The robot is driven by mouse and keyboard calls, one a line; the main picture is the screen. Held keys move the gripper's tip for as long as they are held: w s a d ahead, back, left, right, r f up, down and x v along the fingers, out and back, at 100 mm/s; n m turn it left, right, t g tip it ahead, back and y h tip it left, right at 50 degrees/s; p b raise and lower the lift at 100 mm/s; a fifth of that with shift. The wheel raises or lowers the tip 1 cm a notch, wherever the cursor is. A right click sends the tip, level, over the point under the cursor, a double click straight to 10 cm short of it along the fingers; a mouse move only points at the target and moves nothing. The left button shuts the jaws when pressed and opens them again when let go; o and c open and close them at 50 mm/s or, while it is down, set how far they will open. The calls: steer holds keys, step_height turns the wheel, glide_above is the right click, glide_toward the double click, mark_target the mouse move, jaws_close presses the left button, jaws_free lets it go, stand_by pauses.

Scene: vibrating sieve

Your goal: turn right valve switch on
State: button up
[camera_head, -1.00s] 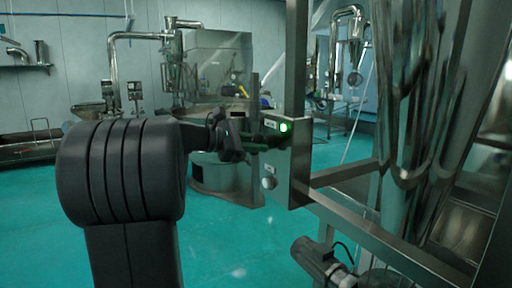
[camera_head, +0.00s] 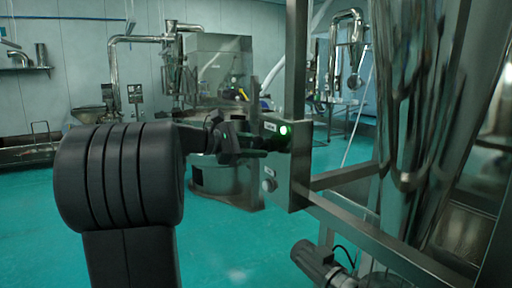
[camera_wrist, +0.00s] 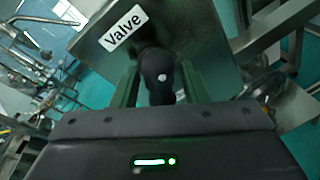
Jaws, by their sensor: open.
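A metal control box (camera_head: 299,165) hangs on a steel post in the head view. A green light (camera_head: 285,129) glows on it, beside a small label. In the wrist view a white label reading "Valve" (camera_wrist: 123,29) sits on the metal panel (camera_wrist: 185,30). Below that label a black rounded valve switch (camera_wrist: 157,72) with a white dot sticks out. My gripper (camera_head: 275,144) is at the box's face. In the wrist view my gripper (camera_wrist: 160,89) is open, with one finger on each side of the switch. Whether the fingers touch it I cannot tell.
A pale round knob (camera_head: 268,185) sits lower on the same box. Steel frame bars (camera_head: 375,234) and a motor (camera_head: 318,263) are close to the right. A large round machine (camera_head: 222,178) stands behind my gripper. The green floor (camera_head: 225,250) is clear at lower centre.

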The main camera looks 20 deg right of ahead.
steer(key=a+r+b, duration=0.1)
steer(key=a+r, duration=0.1)
steer(key=a, duration=1.1)
steer(key=shift+w+r, duration=0.2)
steer(key=shift+r, duration=0.15)
steer(key=d+f, duration=0.1)
steer(key=d, duration=0.3)
steer(key=d+f, duration=0.1)
steer(key=d, duration=0.4)
steer(key=d+p, duration=0.1)
steer(key=d, duration=0.3)
steer(key=shift+s+d+f, duration=0.2)
steer(key=shift+d+f, duration=0.1)
steer(key=shift+f, duration=0.1)
steer(key=shift+a, duration=0.15)
